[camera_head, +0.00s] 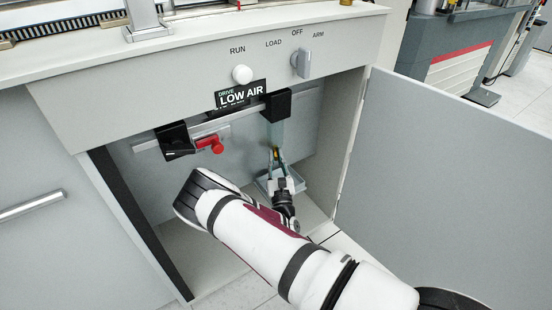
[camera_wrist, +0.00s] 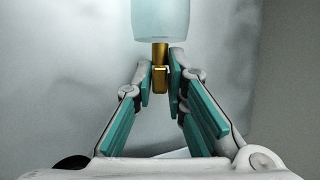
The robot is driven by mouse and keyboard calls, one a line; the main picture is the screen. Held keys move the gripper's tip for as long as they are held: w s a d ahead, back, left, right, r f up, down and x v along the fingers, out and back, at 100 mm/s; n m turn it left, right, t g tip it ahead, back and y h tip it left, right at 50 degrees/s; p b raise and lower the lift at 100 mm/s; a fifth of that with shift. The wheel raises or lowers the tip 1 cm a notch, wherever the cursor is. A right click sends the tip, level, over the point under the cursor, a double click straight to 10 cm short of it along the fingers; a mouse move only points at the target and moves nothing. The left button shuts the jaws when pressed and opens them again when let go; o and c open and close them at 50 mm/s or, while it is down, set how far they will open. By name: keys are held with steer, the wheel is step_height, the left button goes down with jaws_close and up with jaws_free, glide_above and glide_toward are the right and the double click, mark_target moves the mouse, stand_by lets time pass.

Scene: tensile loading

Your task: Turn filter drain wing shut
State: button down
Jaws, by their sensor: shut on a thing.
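The filter bowl (camera_wrist: 160,18) is pale and translucent, hanging at the top of the wrist view. Below it is a brass stem with the drain wing (camera_wrist: 160,78), also brass. My gripper (camera_wrist: 160,80) is shut on the drain wing, with teal finger pads on its left and right sides. In the head view the filter bowl (camera_head: 277,133) hangs under a black filter head (camera_head: 276,105) inside the open cabinet. My gripper (camera_head: 276,160) reaches up to its lower end from below. The drain wing is small there, and its exact angle is hard to tell.
A red valve handle (camera_head: 212,144) sits left of the filter on the same pipe. A tray (camera_head: 290,182) is below my gripper. The open cabinet door (camera_head: 440,165) stands at the right. A LOW AIR sign (camera_head: 241,95), white knob (camera_head: 242,74) and grey switch (camera_head: 303,63) are above.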

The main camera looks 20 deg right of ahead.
steer(key=shift+a+h, duration=0.1)
steer(key=shift+h, duration=0.3)
steer(key=shift+w+a+f+m+g+h+b, duration=0.2)
steer(key=shift+m+g+h+b, duration=0.85)
steer(key=shift+m+g+h, duration=1.25)
steer(key=shift+w+a+r+m+g+h+b, duration=0.2)
steer(key=shift+m+g+h+b, duration=1.1)
steer(key=shift+h, duration=1.8)
steer(key=shift+w+a+f+m+g+h+b, duration=0.1)
steer(key=shift+a+m+g+h+b, duration=0.45)
steer(key=shift+m+g+h, duration=1.65)
steer(key=shift+d+g+h+b, duration=0.25)
steer(key=shift+g+h+b, duration=0.05)
steer(key=shift+h, duration=0.3)
steer(key=c, duration=1.7)
jaws_free()
steer(key=shift+a, duration=0.1)
